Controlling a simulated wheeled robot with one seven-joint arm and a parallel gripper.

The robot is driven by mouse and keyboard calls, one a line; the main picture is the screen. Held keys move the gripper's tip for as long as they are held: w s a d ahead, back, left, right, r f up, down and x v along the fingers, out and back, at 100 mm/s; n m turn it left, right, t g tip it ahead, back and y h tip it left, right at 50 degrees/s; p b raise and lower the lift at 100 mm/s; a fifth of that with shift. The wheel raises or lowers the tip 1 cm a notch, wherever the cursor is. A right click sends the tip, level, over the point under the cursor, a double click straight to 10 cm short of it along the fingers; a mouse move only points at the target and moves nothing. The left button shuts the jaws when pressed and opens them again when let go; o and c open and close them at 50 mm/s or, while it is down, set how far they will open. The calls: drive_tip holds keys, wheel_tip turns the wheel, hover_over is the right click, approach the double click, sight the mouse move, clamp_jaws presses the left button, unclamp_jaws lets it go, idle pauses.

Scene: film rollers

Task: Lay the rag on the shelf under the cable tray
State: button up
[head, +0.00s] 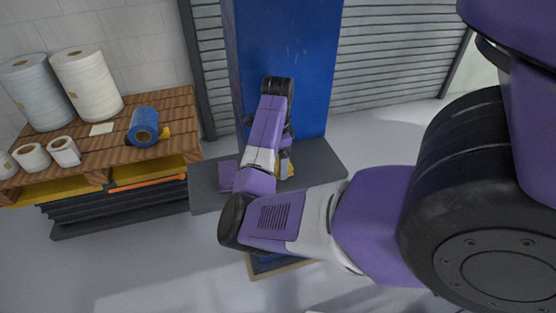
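A grey shelf (318,160) juts out in front of a tall blue panel (312,70). A flat purple piece (227,176) lies at the shelf's left part; it may be the rag, but I cannot be sure. My gripper (285,170) points down over the middle of the shelf, mostly hidden behind my own forearm. A small yellow thing (291,170) shows right beside its tip; I cannot tell what it is or whether it is held. I cannot make out the cable tray for certain.
A wooden-slatted pallet (100,155) at left bears large white rolls (88,85), smaller white rolls (65,151) and a blue roll (143,126). A grey roller shutter (395,60) stands behind. The shelf's right end and the floor (140,250) at front left look clear.

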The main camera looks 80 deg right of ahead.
drive_tip(key=shift+o, duration=0.9)
drive_tip(key=shift+r, duration=0.1)
wheel_tip(320, 180, up, 12)
drive_tip(key=p, duration=0.1)
